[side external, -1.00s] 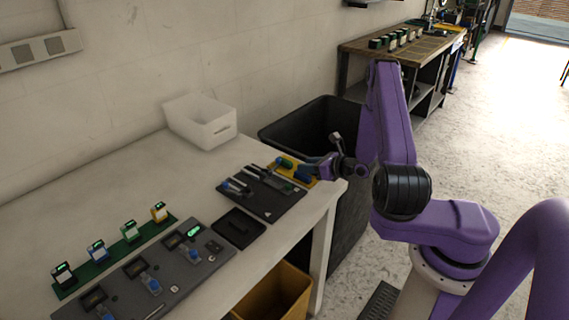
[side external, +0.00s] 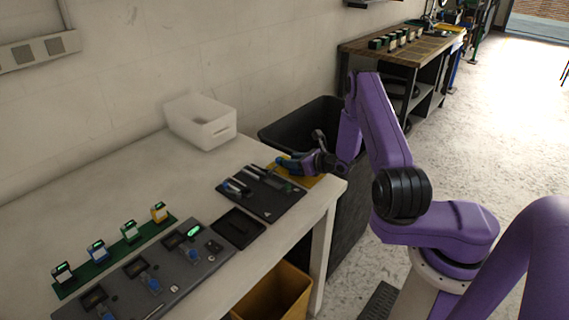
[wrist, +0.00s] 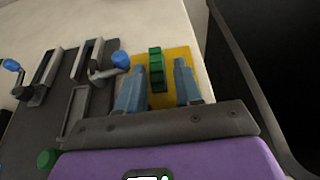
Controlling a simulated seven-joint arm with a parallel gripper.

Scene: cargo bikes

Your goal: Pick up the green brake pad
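The green brake pad (wrist: 157,72) shows in the wrist view as a narrow ridged block on a yellow mat (wrist: 200,64). My gripper (wrist: 159,64) is open, with one blue-grey finger on each side of the pad. Yellow mat shows between the pad and each finger, so the fingers look apart from it. I cannot tell how far the fingertips are above the mat. In the side view my gripper (side external: 289,164) is low over the yellow mat (side external: 313,181) at the table's right end, and I cannot make out the pad there.
A dark fixture plate (side external: 258,205) with clamps lies left of the mat. In the wrist view a blue-knobbed lever (wrist: 121,59) is close to the left finger. A black bin (side external: 345,220) stands beyond the table edge. A white box (side external: 200,122) stands at the back.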

